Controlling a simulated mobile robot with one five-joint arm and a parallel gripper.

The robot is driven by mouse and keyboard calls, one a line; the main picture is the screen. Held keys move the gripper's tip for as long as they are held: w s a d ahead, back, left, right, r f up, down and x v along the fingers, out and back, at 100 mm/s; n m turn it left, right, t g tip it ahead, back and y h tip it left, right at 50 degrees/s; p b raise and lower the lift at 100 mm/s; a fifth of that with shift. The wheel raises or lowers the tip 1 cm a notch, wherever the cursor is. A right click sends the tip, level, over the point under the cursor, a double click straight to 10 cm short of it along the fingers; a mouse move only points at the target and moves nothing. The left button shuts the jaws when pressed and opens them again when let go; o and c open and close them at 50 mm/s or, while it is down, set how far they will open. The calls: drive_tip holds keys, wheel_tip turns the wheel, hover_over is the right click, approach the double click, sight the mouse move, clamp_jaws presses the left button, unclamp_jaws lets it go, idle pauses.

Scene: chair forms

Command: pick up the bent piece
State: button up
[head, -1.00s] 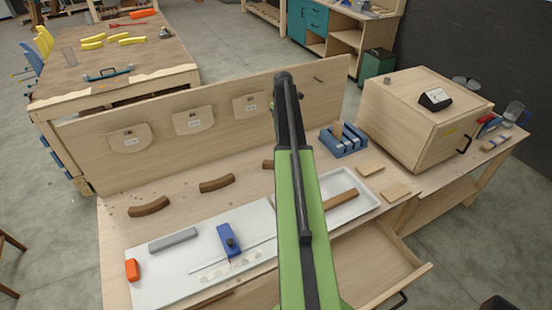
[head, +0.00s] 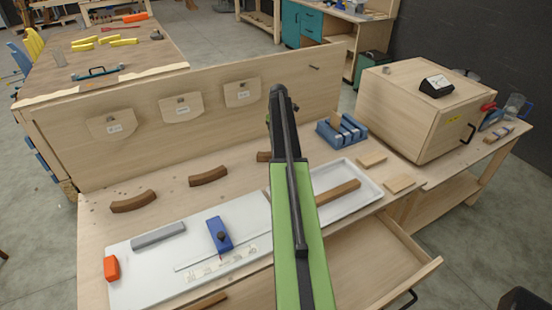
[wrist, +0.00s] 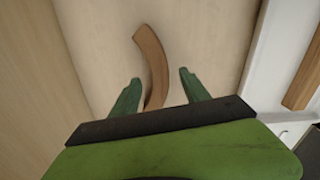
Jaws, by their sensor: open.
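A brown bent piece (wrist: 154,62) lies on the light wooden bench top in the wrist view. My gripper (wrist: 159,76) is open, with one green finger on each side of the lower part of this piece. The piece's near end is hidden behind the gripper body. In the head view the end of a bent piece (head: 263,157) shows just left of my arm, which hides the rest. Two more brown bent pieces lie further left, one in the middle (head: 208,176) and one at the far left (head: 133,201). My gripper's fingers are not visible in the head view.
An upright wooden panel (head: 310,105) stands behind the pieces. A white tray (head: 368,190) holding a brown bar (head: 338,192) is right of my arm. A white board (head: 140,275) with a blue tool (head: 218,235) lies in front. A drawer (head: 385,255) stands open at the front.

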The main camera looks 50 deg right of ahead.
drive_tip(key=f+b, duration=0.5)
drive_tip(key=shift+d+f, duration=0.15)
drive_tip(key=shift+d, duration=0.05)
drive_tip(key=shift+s, duration=0.1)
clamp_jaws()
